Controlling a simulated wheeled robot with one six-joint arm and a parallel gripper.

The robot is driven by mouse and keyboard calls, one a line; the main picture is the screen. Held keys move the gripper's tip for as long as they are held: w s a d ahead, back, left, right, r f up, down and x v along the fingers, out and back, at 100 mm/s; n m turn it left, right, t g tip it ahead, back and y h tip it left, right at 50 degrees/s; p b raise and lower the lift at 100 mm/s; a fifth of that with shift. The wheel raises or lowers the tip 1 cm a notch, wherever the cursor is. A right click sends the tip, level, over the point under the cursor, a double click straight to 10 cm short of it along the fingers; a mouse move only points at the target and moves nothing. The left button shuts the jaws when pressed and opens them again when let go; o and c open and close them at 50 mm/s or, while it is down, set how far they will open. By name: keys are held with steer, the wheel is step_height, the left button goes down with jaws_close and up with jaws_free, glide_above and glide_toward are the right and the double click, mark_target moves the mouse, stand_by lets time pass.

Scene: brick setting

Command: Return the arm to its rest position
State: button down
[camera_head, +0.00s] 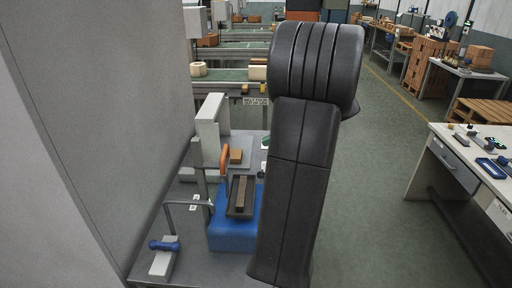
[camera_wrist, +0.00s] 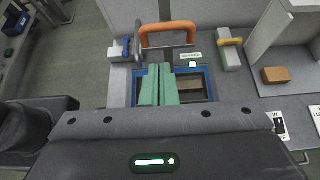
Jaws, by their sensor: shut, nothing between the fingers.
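My gripper (camera_wrist: 158,84) shows in the wrist view as two green fingers pressed together, with nothing between them. It hangs over a blue-rimmed holder (camera_wrist: 209,82) that has a dark brown bar in it. The gap between fingertips and holder is hard to judge. In the head view, my dark arm stands upright across the middle and hides part of the bench. My gripper cannot be made out there. The blue holder (camera_head: 222,236) is left of the arm.
An orange handle (camera_wrist: 168,29) arches close beyond the fingertips. A blue-handled piece (camera_head: 164,246) and a brown block (camera_wrist: 275,75) lie on the grey bench. A white-topped table (camera_head: 466,146) stands at right. The green floor (camera_head: 380,200) between is clear.

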steer(key=shift+d+r, duration=0.25)
steer(key=shift+d, duration=0.2)
steer(key=p+x, duration=0.1)
steer(key=x, duration=1.3)
steer(key=shift+f, duration=0.1)
steer(key=shift+s, duration=0.1)
